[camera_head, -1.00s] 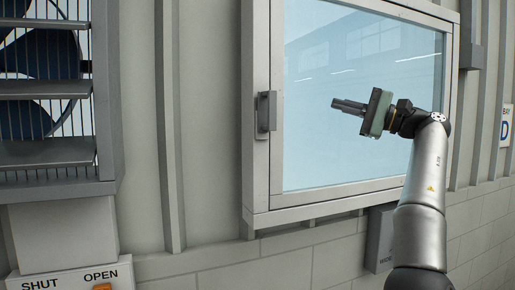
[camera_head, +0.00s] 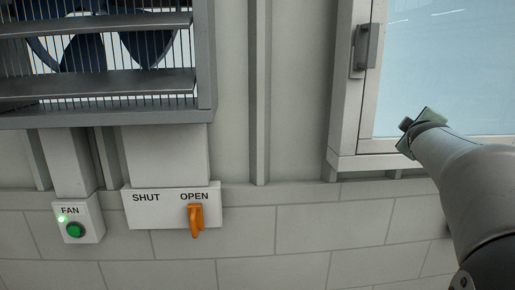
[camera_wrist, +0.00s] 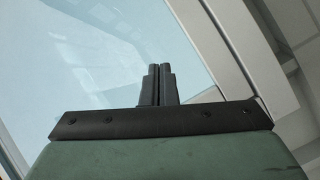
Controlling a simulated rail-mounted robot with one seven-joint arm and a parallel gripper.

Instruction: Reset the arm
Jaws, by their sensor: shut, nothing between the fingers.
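My gripper (camera_wrist: 159,70) shows in the wrist view with its two dark fingers together and nothing between them. Behind the fingers is the pale blue pane of a window (camera_wrist: 90,50) and its light frame. In the head view my arm reaches in from the right edge, in front of the lower part of the window (camera_head: 430,70).
The window has a grey handle (camera_head: 366,46) on its left frame. A louvred fan vent (camera_head: 100,85) is at upper left. Below it are an orange lever (camera_head: 196,220) under the word OPEN and a FAN box (camera_head: 78,219) with a lit green lamp. The wall between vent and window is clear.

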